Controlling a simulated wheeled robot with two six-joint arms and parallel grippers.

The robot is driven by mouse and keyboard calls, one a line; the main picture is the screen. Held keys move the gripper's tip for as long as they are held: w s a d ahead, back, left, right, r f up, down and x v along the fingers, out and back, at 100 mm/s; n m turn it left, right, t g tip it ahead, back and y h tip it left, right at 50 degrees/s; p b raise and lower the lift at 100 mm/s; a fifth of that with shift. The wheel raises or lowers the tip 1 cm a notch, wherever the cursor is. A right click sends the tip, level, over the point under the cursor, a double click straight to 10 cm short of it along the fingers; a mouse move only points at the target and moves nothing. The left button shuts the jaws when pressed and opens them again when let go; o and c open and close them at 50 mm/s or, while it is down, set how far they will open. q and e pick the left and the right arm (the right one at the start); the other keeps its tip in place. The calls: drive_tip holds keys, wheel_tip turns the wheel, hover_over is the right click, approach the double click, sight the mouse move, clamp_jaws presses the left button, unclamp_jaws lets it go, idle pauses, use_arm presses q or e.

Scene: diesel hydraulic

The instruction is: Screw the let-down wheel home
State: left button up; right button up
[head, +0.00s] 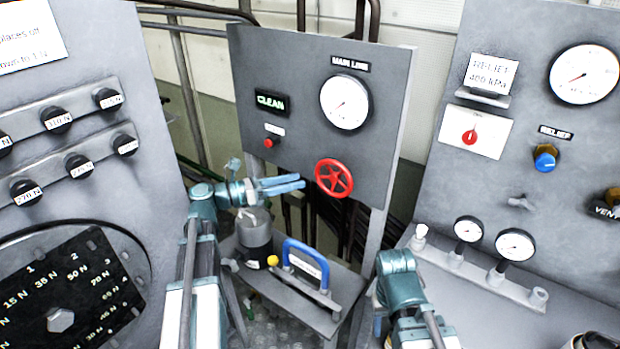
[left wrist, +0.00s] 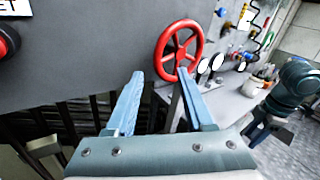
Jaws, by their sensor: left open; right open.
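The red spoked let-down wheel (head: 333,178) is on the lower right of the grey MAIN LINE panel (head: 290,70). My left gripper (head: 300,183) is open and empty, just left of the wheel, pointing towards it. In the left wrist view the wheel (left wrist: 178,52) shows beyond the fingertips. The right finger overlaps its lower rim there, and the left finger is left of it; I cannot tell if they touch. My right gripper (left wrist: 246,130) is open and low to the right, away from the wheel; its fingers are mostly hidden in the head view.
The MAIN LINE gauge (head: 345,102), a CLEAN display (head: 271,101) and a red button (head: 269,142) are above the wheel. A blue-handled item (head: 305,258) stands on the shelf below. A relief panel (head: 520,60) stands to the right. The space before the wheel looks clear.

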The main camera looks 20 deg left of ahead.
sight(337, 175)
use_arm(q)
drive_tip(key=shift+x, duration=2.6)
clamp_jaws()
